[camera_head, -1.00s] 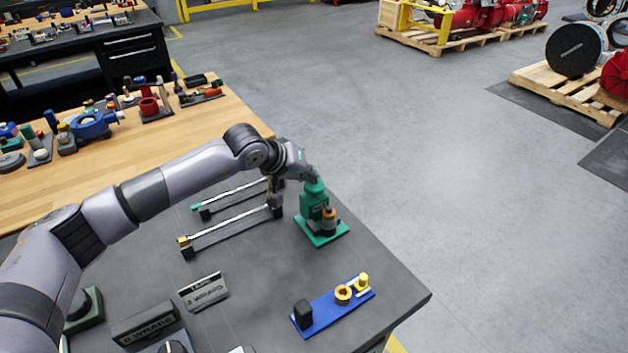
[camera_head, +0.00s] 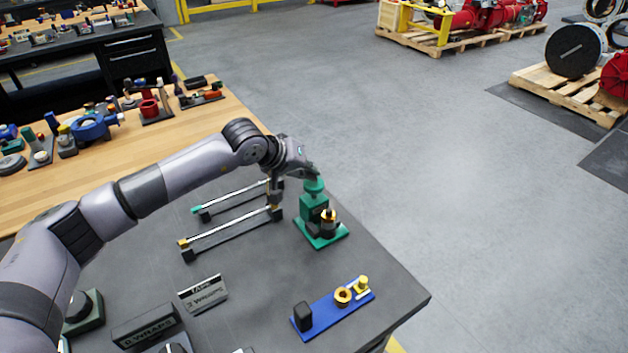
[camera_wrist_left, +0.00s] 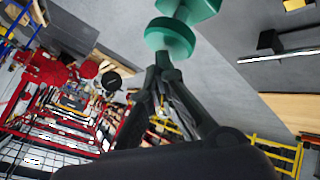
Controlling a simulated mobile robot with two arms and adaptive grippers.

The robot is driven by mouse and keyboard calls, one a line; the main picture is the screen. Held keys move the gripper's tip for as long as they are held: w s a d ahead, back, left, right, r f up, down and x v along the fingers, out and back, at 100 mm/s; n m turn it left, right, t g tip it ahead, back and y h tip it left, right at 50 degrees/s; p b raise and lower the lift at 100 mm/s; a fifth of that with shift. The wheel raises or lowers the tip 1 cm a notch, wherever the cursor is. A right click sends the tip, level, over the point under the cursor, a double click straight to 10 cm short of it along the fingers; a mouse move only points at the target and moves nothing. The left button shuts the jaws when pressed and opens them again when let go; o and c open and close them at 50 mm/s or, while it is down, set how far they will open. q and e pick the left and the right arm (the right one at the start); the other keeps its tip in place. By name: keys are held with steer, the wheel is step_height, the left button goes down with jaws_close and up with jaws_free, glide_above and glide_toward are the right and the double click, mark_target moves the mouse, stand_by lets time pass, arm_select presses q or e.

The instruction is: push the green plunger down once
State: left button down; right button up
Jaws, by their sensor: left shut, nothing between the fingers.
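The green plunger (camera_head: 314,186) has a round knob on top of a green block and base plate (camera_head: 322,236) near the table's right edge. In the left wrist view the round green knob (camera_wrist_left: 171,37) is at the top centre, with part of the green body behind it. My left gripper (camera_head: 311,174) is shut and empty, its tips right at the knob. In the left wrist view the gripper's fingertips (camera_wrist_left: 164,58) meet the knob's edge in the picture; whether they touch it I cannot tell. My right gripper is not in view.
A blue plate (camera_head: 330,316) with gold parts sits in front. Grey table (camera_head: 270,268) is bare between them.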

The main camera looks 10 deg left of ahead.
arm_select(q)
steer(key=shift+r, duration=0.45)
steer(key=shift+r, duration=0.1)
steer(key=shift+r+p, duration=0.8)
steer(key=shift+r, duration=1.65)
steer(key=shift+f, duration=0.1)
